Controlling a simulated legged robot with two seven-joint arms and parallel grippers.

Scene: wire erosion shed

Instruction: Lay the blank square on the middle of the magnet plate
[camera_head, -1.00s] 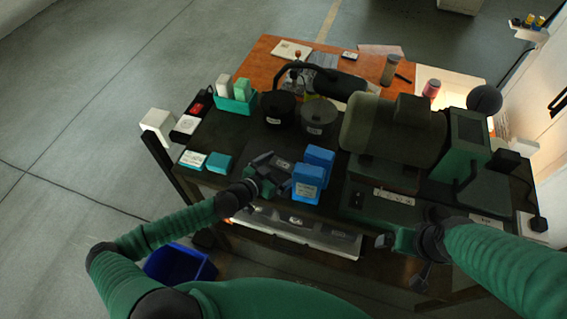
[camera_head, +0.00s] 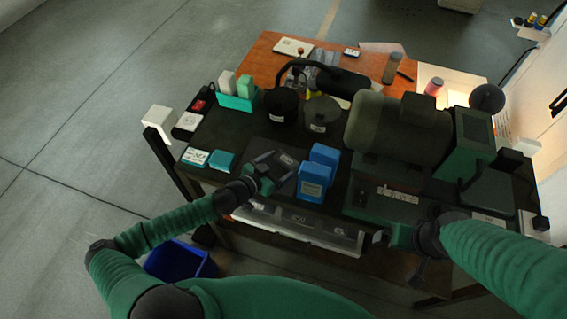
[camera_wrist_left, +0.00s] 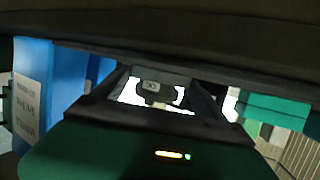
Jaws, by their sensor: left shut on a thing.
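My left gripper (camera_head: 269,171) is over the dark flat magnet plate (camera_head: 256,149) on the bench, left of the blue boxes. It is shut on a dark piece, seemingly the blank, which is hard to make out in the head view. In the left wrist view a dark piece with a small pale label (camera_wrist_left: 152,87) shows between the fingers, with bright gaps on both sides. I cannot tell whether the piece touches the plate. My right gripper (camera_head: 397,258) hangs at the bench's front right with its fingers apart, looking open and empty.
Two blue boxes (camera_head: 312,180) stand close right of the left gripper. Dark round canisters (camera_head: 321,114) stand behind, and a large green-grey machine (camera_head: 397,130) fills the right. Teal and white boxes (camera_head: 195,157) lie at left. A drawer-like tray (camera_head: 300,229) is along the front edge.

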